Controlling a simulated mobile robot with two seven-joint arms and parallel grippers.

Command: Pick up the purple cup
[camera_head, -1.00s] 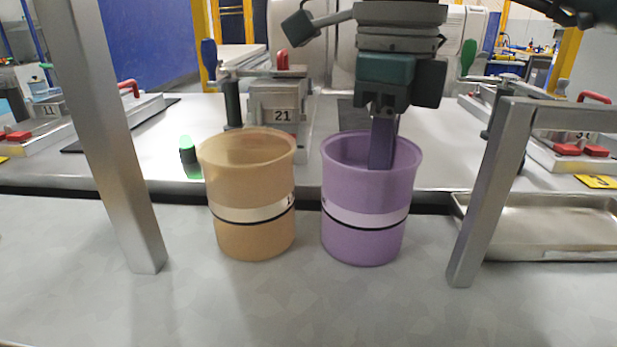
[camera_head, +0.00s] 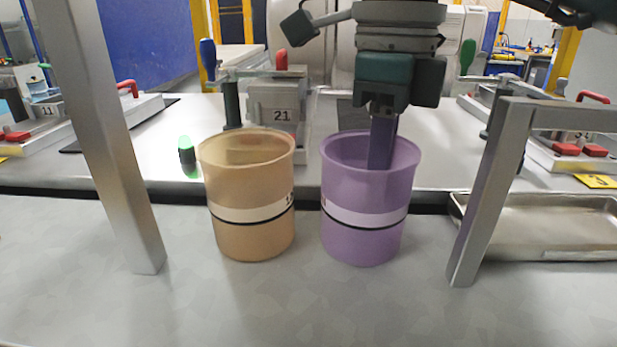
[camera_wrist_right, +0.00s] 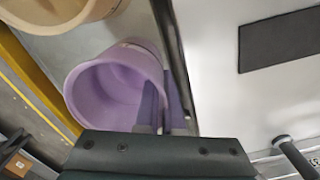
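The purple cup (camera_head: 362,235) stands upright on the front of the grey table, with a pale band and a black line around it. My right gripper (camera_head: 383,150) points down at its rim from above. In the right wrist view, one finger is inside the purple cup (camera_wrist_right: 95,90) and the other is outside, with the cup wall between the fingers of the gripper (camera_wrist_right: 162,100). Whether the fingers press on the wall is not clear. My left gripper is not in view.
A tan cup (camera_head: 252,235) stands close to the left. Grey metal posts rise on the left (camera_head: 118,190) and right (camera_head: 478,200). A metal tray (camera_head: 550,225) lies at the right. Clamp fixture 21 (camera_head: 278,105) stands behind. The front table area is clear.

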